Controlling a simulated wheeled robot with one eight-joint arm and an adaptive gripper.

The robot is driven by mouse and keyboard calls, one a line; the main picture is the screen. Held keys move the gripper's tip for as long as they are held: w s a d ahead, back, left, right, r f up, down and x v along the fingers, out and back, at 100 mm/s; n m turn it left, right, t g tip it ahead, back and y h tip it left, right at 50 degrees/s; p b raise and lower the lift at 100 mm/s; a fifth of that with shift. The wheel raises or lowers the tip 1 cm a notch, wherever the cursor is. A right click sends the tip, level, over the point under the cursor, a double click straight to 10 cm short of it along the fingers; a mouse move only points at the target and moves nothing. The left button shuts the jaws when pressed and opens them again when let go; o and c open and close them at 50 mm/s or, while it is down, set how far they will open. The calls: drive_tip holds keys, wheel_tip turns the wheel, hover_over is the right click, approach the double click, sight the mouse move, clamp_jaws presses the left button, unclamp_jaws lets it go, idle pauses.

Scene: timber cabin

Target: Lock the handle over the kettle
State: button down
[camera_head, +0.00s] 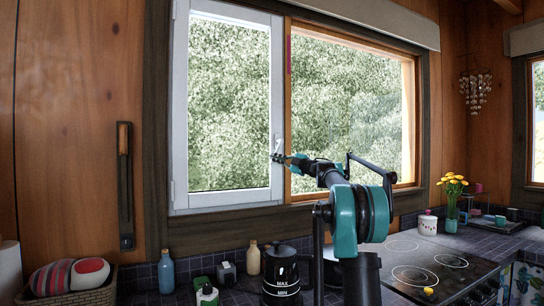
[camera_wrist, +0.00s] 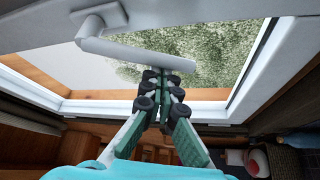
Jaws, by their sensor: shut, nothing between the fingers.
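The white window handle (camera_head: 278,145) sits on the right stile of the white window sash (camera_head: 180,120), above the black kettle (camera_head: 281,272). Whether the sash is fully closed is unclear.
A blue bottle (camera_head: 166,271) and a beige bottle (camera_head: 253,258) stand on the tiled counter below the window. A basket (camera_head: 70,295) is at the left. A stove (camera_head: 425,262) and yellow flowers (camera_head: 453,182) are at the right. The space before the glass is free.

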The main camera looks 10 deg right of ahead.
drive_tip(key=d+n, duration=0.1)
drive_tip(key=d+n+g, duration=0.1)
drive_tip(key=w+d+f+n+h, duration=0.1)
drive_tip(key=shift+d+n+g, duration=0.2)
drive_tip(key=shift+n+g, duration=0.2)
drive_tip(key=shift+w+d, duration=0.1)
drive_tip(key=shift+d, duration=0.05)
idle(0.4)
